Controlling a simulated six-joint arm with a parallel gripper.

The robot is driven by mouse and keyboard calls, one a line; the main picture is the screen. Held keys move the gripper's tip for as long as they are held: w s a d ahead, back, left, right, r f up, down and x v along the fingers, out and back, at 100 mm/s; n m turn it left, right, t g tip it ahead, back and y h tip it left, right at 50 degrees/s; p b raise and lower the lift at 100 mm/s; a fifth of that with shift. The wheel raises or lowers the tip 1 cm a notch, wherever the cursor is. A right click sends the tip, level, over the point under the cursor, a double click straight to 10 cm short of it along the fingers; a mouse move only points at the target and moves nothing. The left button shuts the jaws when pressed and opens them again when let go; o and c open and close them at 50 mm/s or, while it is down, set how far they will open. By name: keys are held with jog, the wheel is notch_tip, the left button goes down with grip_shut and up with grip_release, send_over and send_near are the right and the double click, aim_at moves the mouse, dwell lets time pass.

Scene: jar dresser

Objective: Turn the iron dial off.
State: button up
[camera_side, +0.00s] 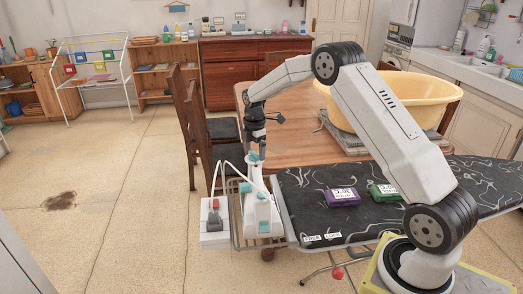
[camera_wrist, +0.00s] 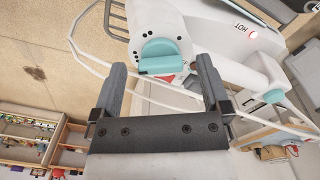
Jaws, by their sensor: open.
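The white and teal iron (camera_side: 258,178) stands at the left end of the ironing board in the side view. Its teal dial (camera_wrist: 160,54) faces me in the wrist view, with a ridge across it and a red mark beside its lower edge. I cannot tell the remaining distance to the dial. In the side view my gripper (camera_side: 257,135) is just above the iron.
A white socket box (camera_side: 214,238) with a red switch and a grey plug stands left of the iron, with white cable looping nearby. Purple (camera_side: 341,197) and green (camera_side: 384,192) packs lie on the black ironing board (camera_side: 300,210). A wooden table with a yellow tub (camera_side: 420,95) stands behind.

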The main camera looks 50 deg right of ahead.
jog(key=c, duration=1.3)
